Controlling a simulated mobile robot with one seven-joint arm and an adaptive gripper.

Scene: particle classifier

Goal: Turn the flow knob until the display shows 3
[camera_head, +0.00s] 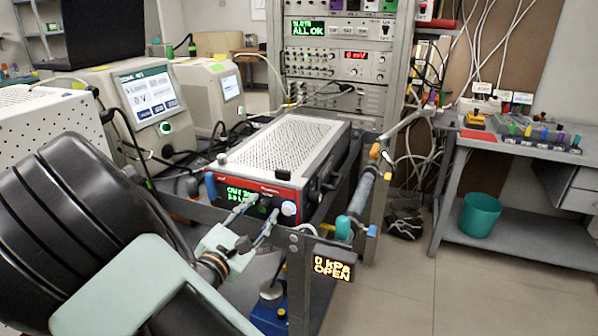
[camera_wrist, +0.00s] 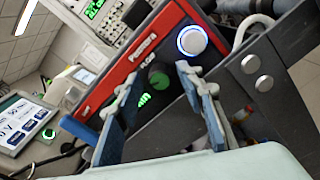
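The flow knob (camera_wrist: 158,77) is dark with a green face and sits on the dark front panel, below the red strip of the boxy instrument (camera_head: 300,140). My gripper (camera_wrist: 158,80) is open, with one blue-padded finger on each side of the knob and visible gaps between. I cannot tell how far the fingertips are from the panel. In the head view my gripper (camera_head: 256,208) is at the instrument's front. The green display (camera_head: 240,194) is partly covered by a finger, and its number is not clearly readable. In the wrist view only part of the display (camera_wrist: 144,99) shows between the fingers.
A round button with a lit blue ring (camera_wrist: 191,41) is close to the right fingertip. A blue handle (camera_head: 210,187) is at the panel's left. A post carries a small "0 kPa OPEN" display (camera_head: 332,267). A tube (camera_head: 362,190) runs along the cart's right side.

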